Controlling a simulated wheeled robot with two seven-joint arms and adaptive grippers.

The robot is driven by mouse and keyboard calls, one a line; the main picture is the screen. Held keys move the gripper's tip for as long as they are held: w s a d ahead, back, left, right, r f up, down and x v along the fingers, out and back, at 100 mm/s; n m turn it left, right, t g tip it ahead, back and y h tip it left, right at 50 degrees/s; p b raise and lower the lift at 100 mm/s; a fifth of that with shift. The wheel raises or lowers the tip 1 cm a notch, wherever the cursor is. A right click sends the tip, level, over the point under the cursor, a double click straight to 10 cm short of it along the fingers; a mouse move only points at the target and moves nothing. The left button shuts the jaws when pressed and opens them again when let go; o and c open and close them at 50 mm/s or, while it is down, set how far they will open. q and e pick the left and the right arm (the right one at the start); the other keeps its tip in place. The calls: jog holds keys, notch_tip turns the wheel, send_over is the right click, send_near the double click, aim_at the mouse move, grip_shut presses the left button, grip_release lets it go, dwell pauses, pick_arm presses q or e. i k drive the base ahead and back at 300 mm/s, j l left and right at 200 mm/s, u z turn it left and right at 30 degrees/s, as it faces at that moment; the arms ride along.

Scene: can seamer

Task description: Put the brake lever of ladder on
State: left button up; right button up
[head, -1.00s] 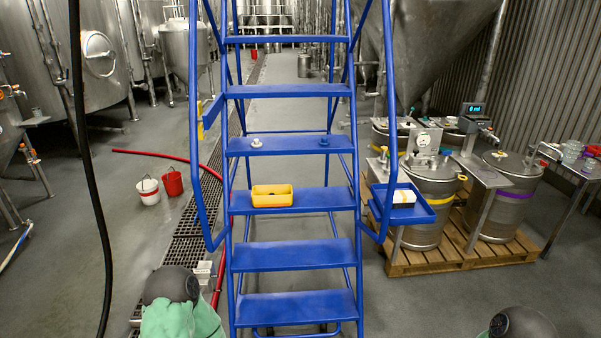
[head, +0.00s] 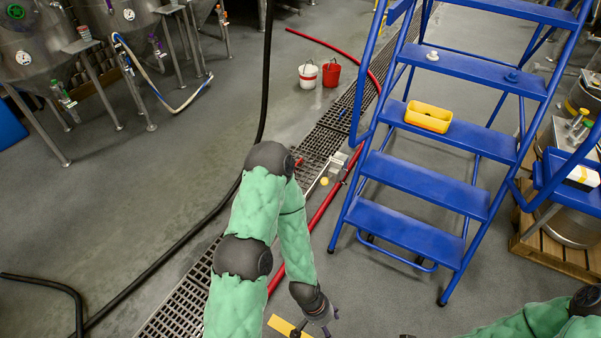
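The blue rolling ladder (head: 425,183) stands at the right of the head view, its lowest step (head: 405,232) towards me. A caster (head: 442,303) shows at its near right foot. A low blue bar (head: 397,261) runs under the lowest step; I cannot tell whether it is the brake lever or its position. My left gripper (head: 318,319) is at the bottom edge, left of and nearer than the ladder's feet, apart from it. Its dark fingers look spread and empty.
A yellow bin (head: 428,117) sits on a ladder step. A red hose (head: 318,216), a floor grate (head: 188,306) and a black hose (head: 150,271) run along the left. A yellow strip (head: 283,326) lies beside my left gripper. A pallet (head: 560,257) stands right of the ladder.

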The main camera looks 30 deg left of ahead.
aim_at(324, 182)
jog(key=u, duration=0.85)
